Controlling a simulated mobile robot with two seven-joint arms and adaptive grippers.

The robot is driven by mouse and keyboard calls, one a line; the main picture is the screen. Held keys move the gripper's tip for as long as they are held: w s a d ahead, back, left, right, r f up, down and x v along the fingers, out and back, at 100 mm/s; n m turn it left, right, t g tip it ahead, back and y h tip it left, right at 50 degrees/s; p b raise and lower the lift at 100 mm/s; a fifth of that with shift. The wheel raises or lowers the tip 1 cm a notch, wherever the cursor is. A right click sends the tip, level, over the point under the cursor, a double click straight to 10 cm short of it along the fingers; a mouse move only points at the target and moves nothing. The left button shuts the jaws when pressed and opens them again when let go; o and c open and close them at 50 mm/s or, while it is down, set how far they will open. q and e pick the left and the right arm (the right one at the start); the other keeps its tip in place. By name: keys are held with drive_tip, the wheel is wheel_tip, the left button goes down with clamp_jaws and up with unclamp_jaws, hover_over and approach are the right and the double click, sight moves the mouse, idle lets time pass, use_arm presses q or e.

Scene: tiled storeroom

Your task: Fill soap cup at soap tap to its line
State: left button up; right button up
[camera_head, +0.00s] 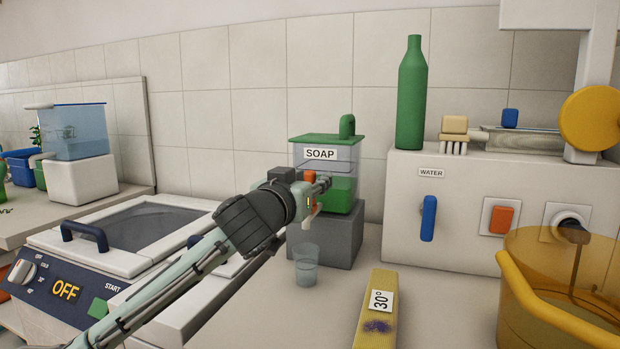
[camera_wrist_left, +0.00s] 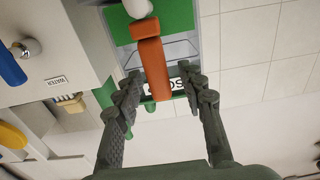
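The soap dispenser (camera_head: 343,191) has a green lid, a SOAP label and green liquid in its lower part, and stands on a grey block (camera_head: 345,240). Its orange tap lever (camera_wrist_left: 155,68) shows upright in the head view (camera_head: 309,177). My left gripper (camera_head: 320,186) is at the tap. In the left wrist view its two fingers (camera_wrist_left: 162,80) are spread on either side of the lever, with gaps. The clear soap cup (camera_head: 306,268) stands upright on the counter below the tap; I see no green in it, and its line is unclear. My right gripper is out of view.
A washer (camera_head: 128,232) with an OFF display stands left. A yellow box marked 30° (camera_head: 366,335) lies front centre. A water unit (camera_head: 458,225), green bottle (camera_head: 411,95) and amber basin (camera_head: 550,285) are right.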

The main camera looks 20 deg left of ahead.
use_arm(q)
clamp_jaws()
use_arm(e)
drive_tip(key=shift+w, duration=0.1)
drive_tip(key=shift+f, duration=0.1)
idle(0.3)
use_arm(q)
drive_tip(key=t+b, duration=0.1)
drive_tip(key=b, duration=0.3)
drive_tip(key=shift+s+f, duration=0.3)
drive_tip(key=shift+s, duration=0.05)
drive_tip(key=s+t+b, duration=0.1)
drive_tip(key=t+b, duration=0.1)
drive_tip(key=b, duration=0.2)
drive_tip(key=shift+r, duration=0.15)
unclamp_jaws()
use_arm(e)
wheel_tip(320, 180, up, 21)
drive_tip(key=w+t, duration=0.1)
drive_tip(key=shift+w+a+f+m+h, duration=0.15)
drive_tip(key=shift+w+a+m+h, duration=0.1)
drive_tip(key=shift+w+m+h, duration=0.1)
use_arm(q)
drive_tip(key=shift+s, duration=0.1)
